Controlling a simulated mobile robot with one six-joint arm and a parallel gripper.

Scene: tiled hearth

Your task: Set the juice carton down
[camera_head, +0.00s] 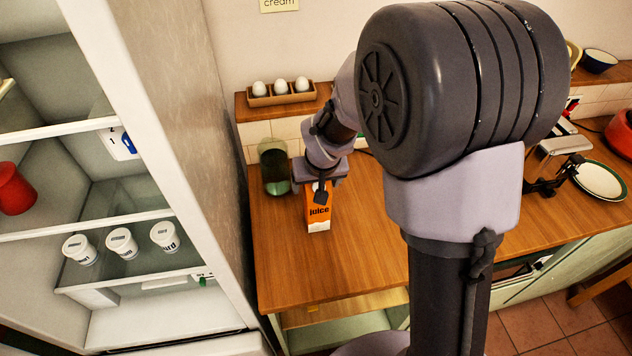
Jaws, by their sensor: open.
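An orange and white juice carton (318,212) stands upright on the wooden counter (285,255), left of the middle of the view. My gripper (321,188) is at the carton's upper part, pointing down. Its jaws are open, with one dark finger showing in front of the carton's upper face. The carton's top is hidden behind the gripper, and I cannot tell whether a finger touches it. The carton's base appears to rest on the counter.
A dark green glass jar (274,170) stands close behind the carton to the left. An egg holder (281,94) sits on the ledge above. An open fridge (180,160) is at the left. The counter in front of the carton is clear.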

